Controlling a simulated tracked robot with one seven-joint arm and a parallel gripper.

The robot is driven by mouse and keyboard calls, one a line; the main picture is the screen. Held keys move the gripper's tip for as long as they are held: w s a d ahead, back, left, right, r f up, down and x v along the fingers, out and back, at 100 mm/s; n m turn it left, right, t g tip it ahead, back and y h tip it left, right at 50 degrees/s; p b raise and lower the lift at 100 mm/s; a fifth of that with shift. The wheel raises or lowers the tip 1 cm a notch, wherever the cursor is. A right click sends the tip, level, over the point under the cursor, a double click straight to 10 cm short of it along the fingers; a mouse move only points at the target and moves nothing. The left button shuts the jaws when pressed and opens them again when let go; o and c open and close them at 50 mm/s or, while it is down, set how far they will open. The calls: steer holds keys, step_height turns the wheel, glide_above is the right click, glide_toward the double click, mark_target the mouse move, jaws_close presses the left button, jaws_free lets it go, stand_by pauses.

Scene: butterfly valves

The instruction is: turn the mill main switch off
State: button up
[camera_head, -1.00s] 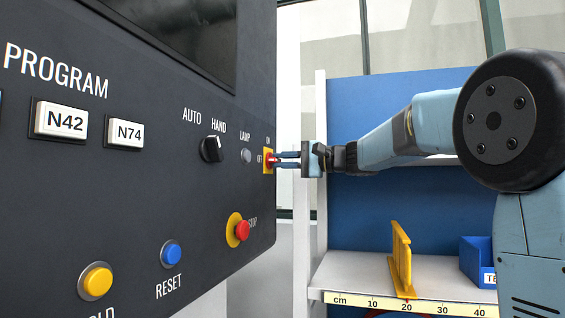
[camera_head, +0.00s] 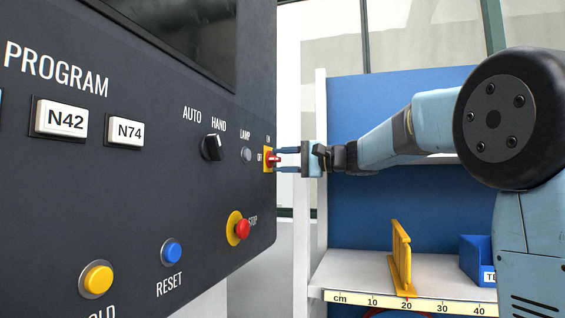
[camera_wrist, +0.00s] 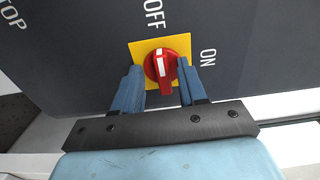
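The mill main switch is a red rotary knob (camera_head: 272,160) on a yellow plate at the right edge of the dark panel. It also shows in the wrist view as a red knob (camera_wrist: 166,68) with a white mark. The mark points up towards the OFF label (camera_wrist: 153,14), while the ON label (camera_wrist: 208,58) lies to the right. My gripper (camera_head: 281,159) is at the switch, its fingers spread. In the wrist view, my gripper (camera_wrist: 160,76) has one blue finger on each side of the knob, with gaps visible.
The panel (camera_head: 130,190) also carries an AUTO/HAND selector (camera_head: 212,148), a lamp (camera_head: 246,155), a red stop button (camera_head: 242,230), and blue reset (camera_head: 171,252) and yellow (camera_head: 96,279) buttons. Behind my arm stands a shelf (camera_head: 350,270) with a yellow part (camera_head: 401,260) and blue bin (camera_head: 476,260).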

steer(key=shift+d, duration=0.1)
steer(key=v, duration=1.3)
steer(key=shift+d, duration=0.3)
steer(key=shift+s, duration=0.1)
steer(key=s+a+f+g+h, duration=0.1)
steer(key=s+f+g+h, duration=0.1)
steer(key=s+f+h, duration=1.1)
steer(key=s+d+f+n+h, duration=0.1)
steer(key=s+d+f, duration=0.2)
steer(key=s+f, duration=0.2)
steer(key=s+d+f+n+t+h, duration=0.1)
steer(key=s+d+f, duration=0.1)
steer(key=s+f, duration=0.3)
steer(key=s+d+f+n+h, duration=0.1)
steer(key=s+d+f+h, duration=0.1)
steer(key=s+f, duration=0.4)
step_height(320, 180, down, 3)
steer(key=shift+d+f+n, duration=0.1)
steer(key=shift+d+n, duration=0.3)
steer(key=shift+d, duration=0.4)
